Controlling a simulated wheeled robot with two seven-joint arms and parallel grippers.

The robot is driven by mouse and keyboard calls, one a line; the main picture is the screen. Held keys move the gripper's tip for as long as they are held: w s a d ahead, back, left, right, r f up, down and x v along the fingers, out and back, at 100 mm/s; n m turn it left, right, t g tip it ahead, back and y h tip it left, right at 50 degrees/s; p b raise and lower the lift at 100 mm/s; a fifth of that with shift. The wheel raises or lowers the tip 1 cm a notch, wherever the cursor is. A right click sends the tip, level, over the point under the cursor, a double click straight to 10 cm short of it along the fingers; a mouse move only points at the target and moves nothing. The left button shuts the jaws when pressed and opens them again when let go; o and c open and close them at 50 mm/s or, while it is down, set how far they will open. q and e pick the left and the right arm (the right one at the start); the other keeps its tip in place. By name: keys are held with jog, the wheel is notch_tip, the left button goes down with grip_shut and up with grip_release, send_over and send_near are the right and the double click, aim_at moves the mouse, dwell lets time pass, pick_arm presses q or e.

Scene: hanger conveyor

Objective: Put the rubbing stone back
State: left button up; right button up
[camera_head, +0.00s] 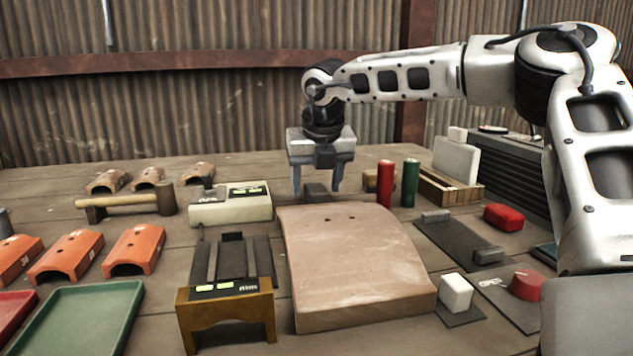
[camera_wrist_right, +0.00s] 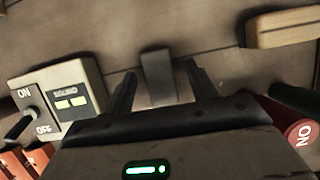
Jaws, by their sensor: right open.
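A small dark grey block (camera_head: 316,193), which looks like the rubbing stone, lies on the table behind the large curved tan slab (camera_head: 345,255). In the right wrist view the block (camera_wrist_right: 158,76) lies between my fingers. My right gripper (camera_head: 316,187) is open and points down over it. The wrist view also shows the gripper (camera_wrist_right: 160,74) with a gap on both sides of the block. Whether the fingertips reach its height I cannot tell. A dark mat (camera_head: 462,238) at the right bears two grey blocks. My left gripper is out of view.
A beige switch box (camera_head: 230,207) stands left of the block, and red (camera_head: 385,183) and green (camera_head: 410,183) cylinders stand right. A wooden mallet (camera_head: 125,203), orange tiles (camera_head: 66,257) and a green tray (camera_head: 80,318) are at left. A white block (camera_head: 455,292) is at front right.

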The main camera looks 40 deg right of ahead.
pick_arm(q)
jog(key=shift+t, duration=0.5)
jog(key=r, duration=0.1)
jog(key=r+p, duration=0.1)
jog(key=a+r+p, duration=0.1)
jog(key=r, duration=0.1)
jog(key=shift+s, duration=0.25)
pick_arm(e)
jog(key=v, duration=1.5)
jog(key=shift+s+r, duration=0.2)
jog(key=shift+r, duration=0.1)
jog(key=shift+a, duration=0.1)
